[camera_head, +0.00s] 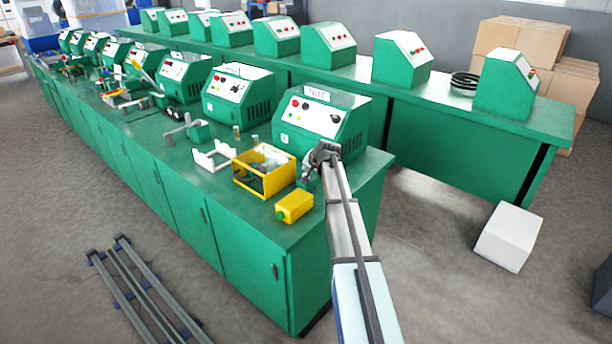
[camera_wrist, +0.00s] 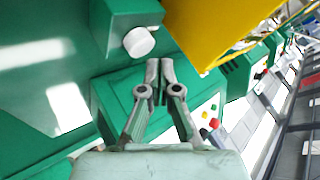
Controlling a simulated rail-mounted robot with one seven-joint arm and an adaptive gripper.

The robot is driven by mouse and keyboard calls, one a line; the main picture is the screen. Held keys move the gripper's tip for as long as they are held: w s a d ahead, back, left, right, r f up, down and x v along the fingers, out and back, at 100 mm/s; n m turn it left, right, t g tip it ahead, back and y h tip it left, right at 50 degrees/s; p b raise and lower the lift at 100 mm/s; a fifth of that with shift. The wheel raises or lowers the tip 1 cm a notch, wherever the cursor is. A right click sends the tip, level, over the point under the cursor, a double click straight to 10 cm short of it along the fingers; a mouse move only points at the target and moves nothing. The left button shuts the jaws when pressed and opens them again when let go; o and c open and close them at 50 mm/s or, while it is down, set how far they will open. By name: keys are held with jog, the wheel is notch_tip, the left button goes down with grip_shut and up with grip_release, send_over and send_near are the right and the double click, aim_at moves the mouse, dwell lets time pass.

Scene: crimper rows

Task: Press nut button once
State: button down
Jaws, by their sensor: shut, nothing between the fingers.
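No control in view carries a readable "nut" label, so I cannot tell which one is the nut button. The nearest green crimper machine (camera_head: 345,138) has a white sloped panel (camera_head: 313,117) with red and dark buttons and an unreadable sign on top. My gripper (camera_head: 324,152) is by that machine's lower front, above the bench, and hides part of it. In the wrist view my gripper's fingertips (camera_wrist: 160,64) are together and empty. A small yellow box (camera_head: 295,206) with a green button (camera_head: 282,214) stands on the bench corner, below and left of my gripper.
A yellow open frame (camera_head: 237,178) and a white bracket (camera_head: 205,160) stand on the bench left of my gripper. More machines run in a row to the back left. A second green bench (camera_head: 440,112) with machines stands behind. A white box (camera_head: 508,238) lies on the floor.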

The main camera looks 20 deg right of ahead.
jog(key=shift+f, duration=0.1)
jog(key=shift+f+b, duration=0.3)
jog(key=shift+f, duration=0.05)
jog(key=shift+f+b, duration=0.3)
jog(key=shift+f, duration=0.25)
dwell(0.8)
jog(key=shift+r, duration=0.15)
jog(key=shift+r+p, duration=0.35)
jog(key=shift+r, duration=0.5)
jog(key=shift+r+p, duration=1.05)
jog(key=shift+r, duration=1.45)
jog(key=shift+f, duration=0.1)
